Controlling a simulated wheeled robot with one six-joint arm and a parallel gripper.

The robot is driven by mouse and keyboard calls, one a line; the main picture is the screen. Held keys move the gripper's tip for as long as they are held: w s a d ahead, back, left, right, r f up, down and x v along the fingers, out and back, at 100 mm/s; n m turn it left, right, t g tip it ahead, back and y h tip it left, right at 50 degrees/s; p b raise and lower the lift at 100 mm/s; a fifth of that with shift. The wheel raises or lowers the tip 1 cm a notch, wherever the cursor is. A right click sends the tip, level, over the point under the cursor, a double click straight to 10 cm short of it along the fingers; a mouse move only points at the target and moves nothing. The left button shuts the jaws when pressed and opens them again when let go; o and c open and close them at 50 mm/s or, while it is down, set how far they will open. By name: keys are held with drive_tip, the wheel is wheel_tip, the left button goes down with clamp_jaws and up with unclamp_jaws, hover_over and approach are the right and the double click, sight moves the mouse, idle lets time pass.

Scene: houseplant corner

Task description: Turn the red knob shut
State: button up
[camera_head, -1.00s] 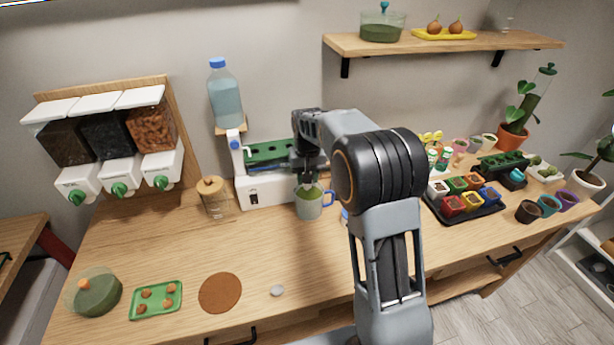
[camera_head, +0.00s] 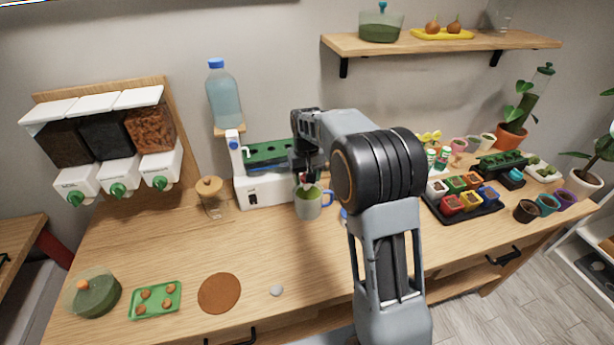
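My gripper (camera_head: 307,172) hangs over the right end of the white bench machine (camera_head: 265,190), just above a grey-green mug (camera_head: 308,206) with a blue handle. A tiny red and pale spot shows just under my gripper, above the mug. It may be the red knob, but it is too small and too covered by my gripper to be sure. I cannot tell whether the fingers touch it or how far apart they are. The mug stands upright on the table, with something green showing in it.
A blue-capped water bottle (camera_head: 224,95) stands on the machine's left post. A jar with a wooden lid (camera_head: 211,197) is left of the machine. Dispensers with green knobs (camera_head: 119,190) hang at left. A tray of coloured pots (camera_head: 467,200) is at right.

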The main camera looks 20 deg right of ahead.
drive_tip(key=shift+o, duration=0.4)
drive_tip(key=shift+r, duration=0.1)
wheel_tip(320, 180, up, 14)
drive_tip(key=shift+f, duration=0.2)
idle(0.4)
hover_over(307, 185)
wheel_tip(307, 185, down, 4)
drive_tip(key=s+f, duration=0.2)
drive_tip(key=s, duration=0.1)
drive_tip(key=s+f+t, duration=0.1)
drive_tip(key=s+t, duration=0.3)
drive_tip(key=s, duration=1.6)
drive_tip(key=shift+s+d, duration=0.15)
drive_tip(key=shift+s, duration=0.15)
